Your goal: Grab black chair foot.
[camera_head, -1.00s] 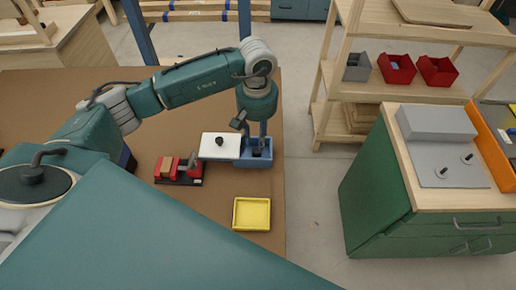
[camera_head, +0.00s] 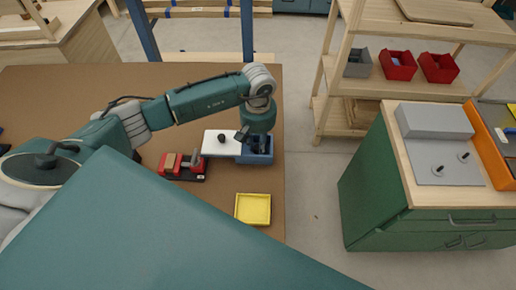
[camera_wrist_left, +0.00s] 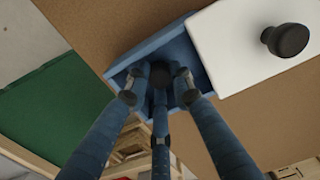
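A black chair foot (camera_wrist_left: 160,73) is inside the blue bin (camera_head: 262,160), near its bottom, in the left wrist view. My left gripper (camera_head: 254,146) points down into the bin. In the left wrist view its three fingers (camera_wrist_left: 157,92) are spread around the foot; I cannot tell whether they touch it. A second black chair foot (camera_head: 222,138) stands on a white board (camera_head: 212,149) beside the bin, and it also shows in the left wrist view (camera_wrist_left: 286,40). In the head view, the gripper hides most of the bin's inside. My right gripper is not in view.
A green cabinet (camera_head: 375,185) and a wooden shelf (camera_head: 400,95) stand to the right, across open floor.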

